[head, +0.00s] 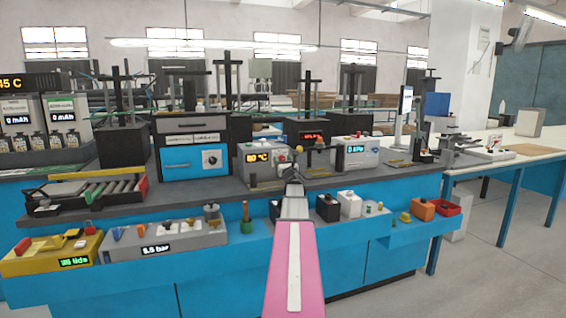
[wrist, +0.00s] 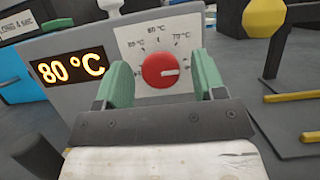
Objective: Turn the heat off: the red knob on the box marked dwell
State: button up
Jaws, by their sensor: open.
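The red knob (wrist: 158,70) sits on a white dial plate on the front of a grey box (wrist: 90,48) in the wrist view. The dial has temperature marks above the knob, and an orange display on the box reads 80 °C. The box also shows in the head view (head: 252,171), on the bench; I cannot read the word dwell on it. My gripper (wrist: 164,75) is open, its green fingers to the left and right of the knob, with gaps visible on both sides. In the head view my gripper (head: 293,176) is small at the box's front right.
A yellow knob (wrist: 264,22) on a dark post stands right of the box. A blue-fronted oven (head: 195,160) stands to the left, and another display box (head: 357,154) to the right. A lower shelf in front holds several switch boxes.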

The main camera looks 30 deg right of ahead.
jog(key=c, duration=0.9)
